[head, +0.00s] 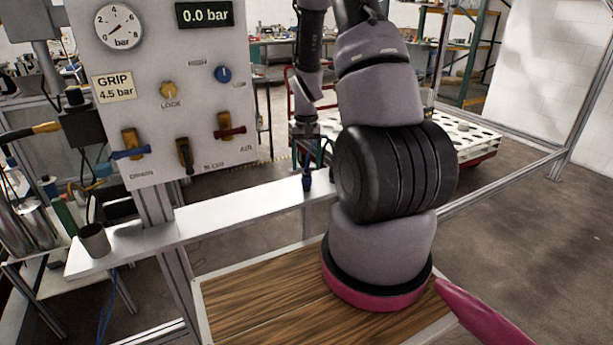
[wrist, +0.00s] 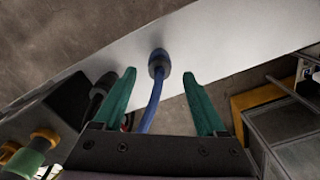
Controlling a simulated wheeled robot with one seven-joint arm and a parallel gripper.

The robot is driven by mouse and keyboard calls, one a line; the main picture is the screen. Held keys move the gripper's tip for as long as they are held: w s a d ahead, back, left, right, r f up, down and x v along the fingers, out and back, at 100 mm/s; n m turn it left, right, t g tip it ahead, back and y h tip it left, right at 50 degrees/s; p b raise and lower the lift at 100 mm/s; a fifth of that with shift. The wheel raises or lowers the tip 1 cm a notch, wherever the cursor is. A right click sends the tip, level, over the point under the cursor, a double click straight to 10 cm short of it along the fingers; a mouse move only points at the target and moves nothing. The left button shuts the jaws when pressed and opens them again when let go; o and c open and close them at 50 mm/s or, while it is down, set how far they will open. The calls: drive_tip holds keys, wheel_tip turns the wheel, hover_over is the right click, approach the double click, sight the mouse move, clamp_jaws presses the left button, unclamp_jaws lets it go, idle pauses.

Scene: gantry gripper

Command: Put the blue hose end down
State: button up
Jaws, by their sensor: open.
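The blue hose end (head: 307,183) is a small dark fitting at the white shelf (head: 215,217), just below my gripper (head: 311,150). In the wrist view the hose end (wrist: 158,62) is a dark, round fitting seen against the shelf (wrist: 210,38). Its blue hose (wrist: 151,108) runs back between my green fingers. My gripper (wrist: 158,74) is open, with a visible gap between each finger and the hose. I cannot tell whether the fitting touches the shelf.
A grey cup (head: 94,240) stands at the shelf's left end. The control panel (head: 150,90), with gauge, knobs and levers, rises behind the shelf. In the wrist view a black fitting (wrist: 103,85) lies close to the left finger. The shelf between cup and hose end is clear.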

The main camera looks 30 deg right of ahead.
wheel_tip(320, 180, up, 6)
wheel_tip(320, 180, up, 19)
drive_tip(key=t, duration=0.3)
hover_over(306, 174)
drive_tip(key=s+a, duration=0.5)
drive_tip(key=a, duration=0.2)
drive_tip(key=s+a+r+n+t+y, duration=0.1)
drive_tip(key=s+a+r+t, duration=0.3)
drive_tip(key=s+r, duration=0.7)
drive_tip(key=s+a+y, duration=0.1)
drive_tip(key=s+a, duration=0.1)
drive_tip(key=s, duration=0.1)
drive_tip(key=shift+s+r, duration=0.15)
drive_tip(key=shift+s, duration=0.15)
